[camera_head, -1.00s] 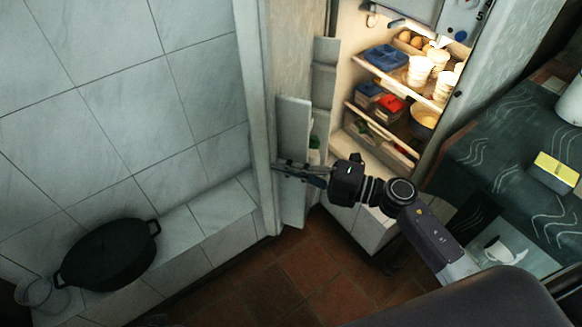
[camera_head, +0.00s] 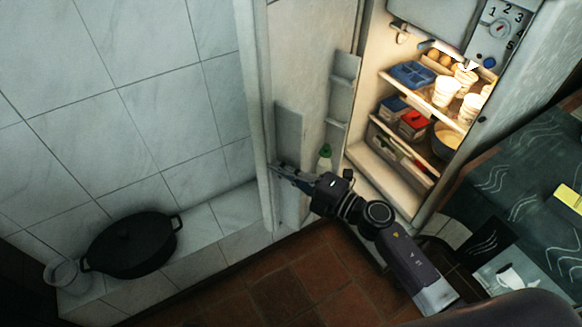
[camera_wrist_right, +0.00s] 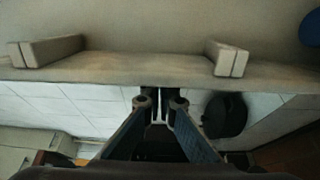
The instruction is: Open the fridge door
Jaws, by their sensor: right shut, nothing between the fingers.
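The fridge (camera_head: 385,185) stands open in the head view, its lit inside and shelves showing. Its door (camera_head: 312,75) is swung out to the left, its inner side with door shelves facing the opening. My right gripper (camera_head: 280,172) is shut and empty, at the free edge of the door, its fingers pointing left. In the right wrist view the fingers (camera_wrist_right: 160,97) are close together at the door's edge (camera_wrist_right: 110,72); whether they touch it I cannot tell. My left gripper is not in view.
A black pot (camera_head: 130,247) and a glass bowl (camera_head: 62,275) stand on a tiled ledge (camera_head: 205,225) at the left. A dark patterned counter (camera_head: 525,190) with a yellow item (camera_head: 568,197) is at the right. The fridge holds cups (camera_head: 447,92) and a blue tray (camera_head: 411,74). The tiled floor (camera_head: 290,280) is clear.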

